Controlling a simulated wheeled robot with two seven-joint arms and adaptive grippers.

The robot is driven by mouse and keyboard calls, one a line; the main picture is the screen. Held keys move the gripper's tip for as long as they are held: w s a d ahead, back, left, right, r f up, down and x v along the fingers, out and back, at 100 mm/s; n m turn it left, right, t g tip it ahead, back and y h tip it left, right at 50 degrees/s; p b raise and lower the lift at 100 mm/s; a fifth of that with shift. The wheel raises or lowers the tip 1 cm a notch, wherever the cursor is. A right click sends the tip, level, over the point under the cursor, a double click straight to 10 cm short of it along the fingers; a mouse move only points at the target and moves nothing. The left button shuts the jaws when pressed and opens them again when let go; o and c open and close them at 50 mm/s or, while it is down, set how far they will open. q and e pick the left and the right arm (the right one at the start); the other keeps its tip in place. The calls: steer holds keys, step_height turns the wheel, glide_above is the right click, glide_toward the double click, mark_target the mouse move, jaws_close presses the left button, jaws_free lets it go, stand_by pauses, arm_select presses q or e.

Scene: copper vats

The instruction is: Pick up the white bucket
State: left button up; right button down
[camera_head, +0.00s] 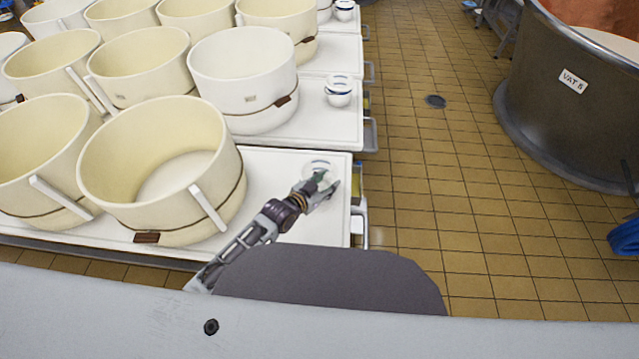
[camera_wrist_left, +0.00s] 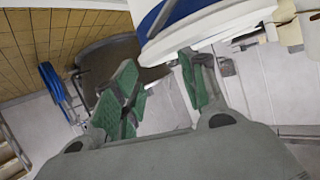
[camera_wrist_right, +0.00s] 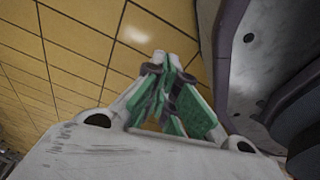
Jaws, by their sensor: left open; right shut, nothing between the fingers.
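A small white bucket with a blue band (camera_head: 318,167) stands on the white table top (camera_head: 290,165) near its right edge, partly hidden behind my left gripper (camera_head: 325,187). In the left wrist view the white bucket (camera_wrist_left: 205,28) fills the upper right, close above the fingertips. My left gripper (camera_wrist_left: 165,85) is open, with green pads apart and nothing held between them. I cannot tell whether a finger touches the bucket. My right gripper (camera_wrist_right: 168,68) is shut and empty above the tiled floor; the head view does not show it.
Large cream tubs (camera_head: 160,165) crowd the left of the tables, with a whiter large tub (camera_head: 243,75) behind. Another small bucket (camera_head: 338,92) stands on the table behind. A metal vat (camera_head: 570,100) stands at right. Tiled floor (camera_head: 440,190) between is mostly free.

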mark_target(334, 178)
arm_select(q)
steer(key=shift+w+f, duration=0.1)
arm_select(e)
steer(key=shift+s+f, duration=0.1)
steer(key=shift+s, duration=0.05)
arm_select(q)
steer(key=shift+w+d+f, duration=0.25)
steer(key=shift+w+d, duration=0.15)
steer(key=shift+w, duration=0.05)
steer(key=shift+b+x, duration=0.4)
steer(key=shift+x, duration=1.35)
steer(key=shift+f, duration=0.15)
arm_select(e)
steer(key=shift+w+a+r, duration=0.2)
steer(key=shift+w+a, duration=0.2)
steer(key=shift+w, duration=0.1)
steer(key=shift+w+a+r, duration=0.15)
steer(key=shift+w+a, duration=0.2)
steer(key=shift+w, duration=0.1)
arm_select(q)
jaws_close()
arm_select(e)
steer(key=shift+d, duration=0.6)
steer(key=shift+w, duration=0.1)
